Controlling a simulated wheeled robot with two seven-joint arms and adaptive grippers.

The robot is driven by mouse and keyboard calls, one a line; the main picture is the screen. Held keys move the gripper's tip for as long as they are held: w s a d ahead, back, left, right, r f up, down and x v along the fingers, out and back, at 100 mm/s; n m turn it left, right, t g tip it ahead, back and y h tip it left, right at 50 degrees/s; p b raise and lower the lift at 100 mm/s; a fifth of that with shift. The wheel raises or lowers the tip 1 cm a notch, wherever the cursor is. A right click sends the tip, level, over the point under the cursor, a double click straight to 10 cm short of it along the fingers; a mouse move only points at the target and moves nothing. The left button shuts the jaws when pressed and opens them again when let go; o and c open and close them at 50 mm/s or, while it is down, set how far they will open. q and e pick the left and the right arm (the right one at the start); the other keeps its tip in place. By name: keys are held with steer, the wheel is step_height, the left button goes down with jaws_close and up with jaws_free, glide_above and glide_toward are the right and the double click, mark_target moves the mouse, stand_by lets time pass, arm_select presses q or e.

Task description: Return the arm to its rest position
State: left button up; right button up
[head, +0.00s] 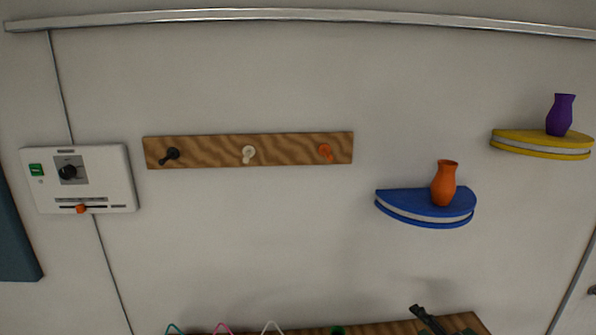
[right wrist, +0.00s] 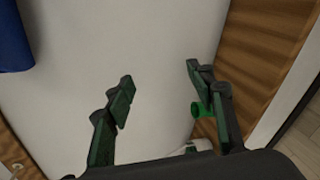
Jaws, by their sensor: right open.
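My right gripper (head: 440,322) shows at the bottom edge of the head view, in front of a lower wooden board (head: 385,327); most of it is cut off by the frame. In the right wrist view its two dark green fingers (right wrist: 160,76) are spread apart with nothing between them. A small green peg (right wrist: 203,109) on a wooden board (right wrist: 262,62) shows beside and partly behind the right-hand finger. My left gripper is in neither view.
An upper peg board (head: 207,150), a blue shelf (head: 400,205) with an orange vase (head: 443,184), a yellow shelf (head: 512,143) with a purple vase (head: 560,115) and a white control panel (head: 110,175) are on the wall. Several hanger-like loops (head: 222,328) show at the bottom.

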steer(key=s+d+f+m+g+h, duration=0.1)
steer(key=s+f+m+g+h, duration=0.1)
steer(key=s+f+m, duration=0.75)
steer(key=s+d+f+m+g+h, duration=0.1)
steer(key=s+d+f+m+g, duration=0.2)
steer(key=f, duration=1.1)
steer(key=s+a+f+m+g, duration=0.1)
steer(key=s+f+m+g, duration=0.2)
steer(key=s+f+m, duration=0.6)
steer(key=s+f+m+g, duration=0.25)
steer(key=s+f, duration=0.35)
steer(key=s, duration=0.7)
step_height(320, 180, down, 29)
steer(key=a+n+g+b, duration=0.1)
steer(key=b, duration=0.1)
steer(key=s+f+g+b, duration=0.1)
steer(key=s+f+b, duration=0.1)
steer(key=s+f, duration=1.8)
step_height(320, 180, down, 2)
steer(key=shift+a+f+n+b, duration=0.15)
steer(key=shift+a+n+b, duration=0.1)
steer(key=shift+n+b, duration=0.05)
steer(key=shift+g, duration=0.25)
